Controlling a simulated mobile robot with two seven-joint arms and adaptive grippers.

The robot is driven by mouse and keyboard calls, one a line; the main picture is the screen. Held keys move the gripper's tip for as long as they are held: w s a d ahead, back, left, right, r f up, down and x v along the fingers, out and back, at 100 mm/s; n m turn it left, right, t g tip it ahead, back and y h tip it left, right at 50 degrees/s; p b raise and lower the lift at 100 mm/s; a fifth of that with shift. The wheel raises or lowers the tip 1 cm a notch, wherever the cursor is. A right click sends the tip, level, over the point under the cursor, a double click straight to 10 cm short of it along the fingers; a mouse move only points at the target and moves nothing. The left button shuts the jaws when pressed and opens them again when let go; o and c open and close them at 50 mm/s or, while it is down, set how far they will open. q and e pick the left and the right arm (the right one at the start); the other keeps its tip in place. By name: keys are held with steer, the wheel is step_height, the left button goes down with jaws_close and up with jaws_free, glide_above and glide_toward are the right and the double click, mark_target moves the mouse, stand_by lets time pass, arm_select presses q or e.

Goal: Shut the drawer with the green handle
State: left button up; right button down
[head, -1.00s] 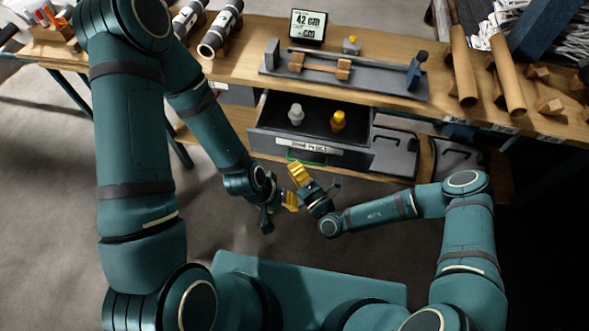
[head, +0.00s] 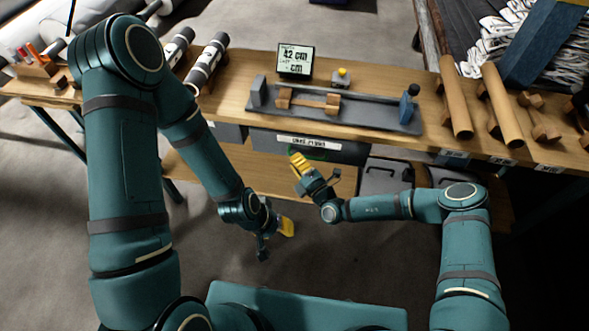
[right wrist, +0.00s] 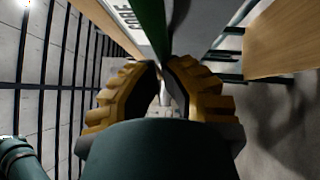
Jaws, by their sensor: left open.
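The drawer (head: 350,152) is grey, with a white label on its front, and sits under the workbench. Its inside does not show; its front looks flush or nearly flush with the bench, and I cannot tell if a small gap is left. Its green handle (head: 305,153) is partly hidden behind my right gripper (head: 298,160). In the right wrist view the green handle (right wrist: 152,30) lies right at the converging yellow fingertips (right wrist: 165,65); whether they grip it or only touch it is unclear. My left gripper (head: 284,226) is open and empty, lower and left of the drawer.
The wooden workbench (head: 235,95) carries a grey fixture (head: 385,120), a display (head: 296,60), dark-banded rolls (head: 207,62) and brown tubes (head: 502,105). Grey bins (head: 385,178) stand on the lower shelf right of the drawer. The floor before the bench is clear.

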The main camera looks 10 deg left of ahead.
arm_select(q)
steer(key=shift+w+f, duration=0.1)
steer(key=shift+w, duration=0.4)
arm_select(e)
steer(key=shift+w, duration=0.95)
arm_select(q)
steer(key=s+r+p, duration=0.1)
steer(key=s+a+r+p, duration=0.1)
steer(key=s, duration=0.1)
steer(key=shift+a+r, duration=0.1)
steer(key=shift+r, duration=0.05)
arm_select(e)
steer(key=s+a+v, duration=0.1)
steer(key=a+v, duration=0.1)
steer(key=v, duration=1.1)
steer(key=shift+s+f, duration=0.2)
steer(key=shift+s, duration=0.2)
